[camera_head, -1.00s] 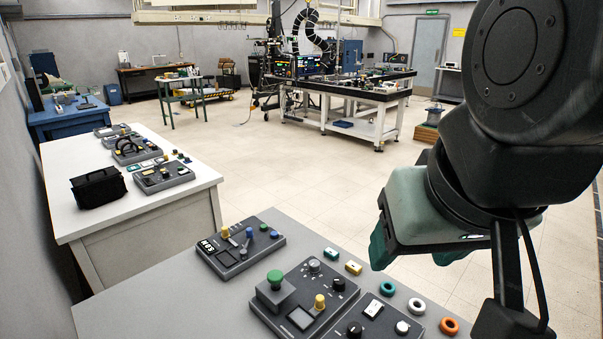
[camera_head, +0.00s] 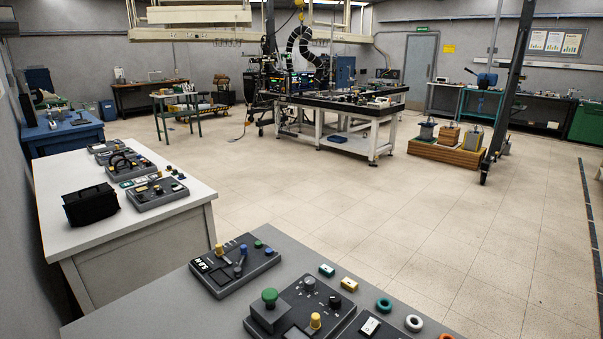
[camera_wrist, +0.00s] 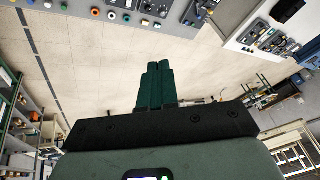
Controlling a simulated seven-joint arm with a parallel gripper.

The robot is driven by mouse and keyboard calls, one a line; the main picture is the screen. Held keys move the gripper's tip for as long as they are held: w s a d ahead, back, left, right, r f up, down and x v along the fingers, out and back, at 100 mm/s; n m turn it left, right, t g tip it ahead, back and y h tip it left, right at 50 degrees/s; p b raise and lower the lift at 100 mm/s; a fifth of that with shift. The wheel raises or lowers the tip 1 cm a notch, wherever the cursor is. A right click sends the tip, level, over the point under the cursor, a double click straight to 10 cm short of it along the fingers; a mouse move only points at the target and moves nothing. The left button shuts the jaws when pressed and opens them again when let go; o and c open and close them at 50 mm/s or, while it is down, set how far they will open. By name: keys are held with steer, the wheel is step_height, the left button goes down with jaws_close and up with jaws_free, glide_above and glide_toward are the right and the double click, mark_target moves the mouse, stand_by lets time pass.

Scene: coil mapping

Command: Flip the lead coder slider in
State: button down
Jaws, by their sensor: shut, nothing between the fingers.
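Several dark grey control panels sit on the grey bench (camera_head: 185,300) at the bottom of the head view. The far-left panel (camera_head: 234,265) has a digit display, a yellow knob (camera_head: 219,250), a blue-topped lever (camera_head: 243,250) in a slot and small blue and green buttons. I cannot read which control is the lead coder slider. A nearer panel has a green mushroom button (camera_head: 269,296) and dark dials. My gripper (camera_wrist: 155,65) shows only in the wrist view. Its green fingers are together, empty, over open floor, apart from the panels at the top edge.
Small teal and yellow blocks and coloured rings (camera_head: 384,305) lie along the bench's right edge. A white table (camera_head: 50,235) at the left holds more panels and a black bag (camera_head: 90,204). Open tiled floor (camera_head: 420,220) lies to the right of the bench.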

mark_target(319, 322)
steer(key=w+d+m+y, duration=0.4)
steer(key=w+m, duration=0.4)
steer(key=m, duration=0.3)
steer(key=w+d+m+y, duration=0.3)
steer(key=w+m, duration=0.6)
steer(key=m, duration=0.2)
step_height(319, 322, down, 58)
steer(key=shift+s+d+r+n, duration=0.15)
steer(key=shift+s+n, duration=0.15)
steer(key=x, duration=1)
steer(key=shift+w+a, duration=0.3)
steer(key=shift+a, duration=0.3)
steer(key=shift+w+a, duration=0.35)
steer(key=shift+a, duration=0.2)
steer(key=shift+w+a+r, duration=0.1)
steer(key=shift+w+a, duration=0.25)
steer(key=shift+a, duration=0.25)
